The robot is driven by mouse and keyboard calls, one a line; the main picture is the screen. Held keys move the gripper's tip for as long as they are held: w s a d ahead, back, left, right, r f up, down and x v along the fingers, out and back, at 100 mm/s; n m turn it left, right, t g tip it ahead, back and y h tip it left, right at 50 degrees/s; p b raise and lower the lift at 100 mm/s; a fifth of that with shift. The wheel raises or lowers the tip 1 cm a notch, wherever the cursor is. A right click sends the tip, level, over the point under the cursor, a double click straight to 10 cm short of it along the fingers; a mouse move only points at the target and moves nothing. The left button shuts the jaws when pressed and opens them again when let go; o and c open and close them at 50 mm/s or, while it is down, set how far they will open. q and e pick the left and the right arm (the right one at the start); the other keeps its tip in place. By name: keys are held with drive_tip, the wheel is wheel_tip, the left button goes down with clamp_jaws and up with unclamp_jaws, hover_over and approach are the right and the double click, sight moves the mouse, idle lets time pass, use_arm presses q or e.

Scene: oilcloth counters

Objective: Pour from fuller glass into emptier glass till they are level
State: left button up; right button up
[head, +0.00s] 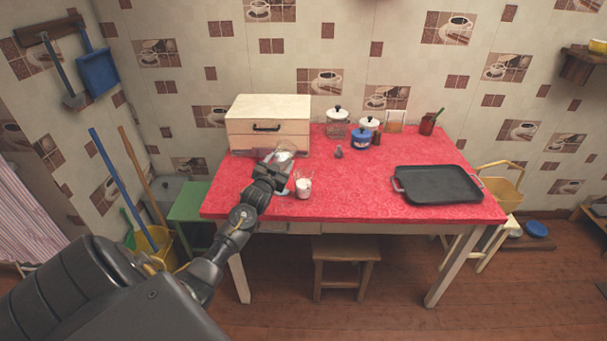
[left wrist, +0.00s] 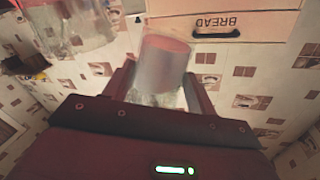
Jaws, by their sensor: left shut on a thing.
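My left gripper (head: 277,167) is shut on a clear glass (left wrist: 165,65). In the left wrist view the glass sits between the two fingers, with a pale, cloudy lower part. In the head view my gripper partly hides this glass, and whitish content shows at its far side. A second glass (head: 304,188) stands upright on the red table to the right of my gripper, with white content in it. It also shows, blurred, at the upper left of the left wrist view (left wrist: 85,25). I cannot compare the two levels. My right gripper is out of view.
A wooden bread box (head: 268,110) stands behind my gripper on the red table (head: 360,200). A blue pot (head: 361,139), jars and a red cup (head: 428,124) stand at the back. A black tray (head: 437,184) lies at the right. The front middle is clear.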

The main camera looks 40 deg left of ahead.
use_arm(q)
drive_tip(key=shift+r, duration=0.1)
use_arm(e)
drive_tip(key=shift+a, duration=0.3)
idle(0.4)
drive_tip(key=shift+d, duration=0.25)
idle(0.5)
use_arm(q)
drive_tip(key=shift+s+a+f+n+b, duration=0.1)
drive_tip(key=shift+a+f+n+b, duration=0.2)
drive_tip(key=shift+f+n, duration=0.25)
drive_tip(key=shift+s+a+f+n+b, duration=0.15)
drive_tip(key=shift+f+n+b, duration=0.15)
drive_tip(key=shift+f, duration=0.35)
drive_tip(key=shift+s+a+f+n, duration=0.2)
drive_tip(key=shift+a+n, duration=0.3)
drive_tip(key=shift+n, duration=0.65)
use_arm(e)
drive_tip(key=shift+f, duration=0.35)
use_arm(q)
drive_tip(key=shift+f, duration=0.1)
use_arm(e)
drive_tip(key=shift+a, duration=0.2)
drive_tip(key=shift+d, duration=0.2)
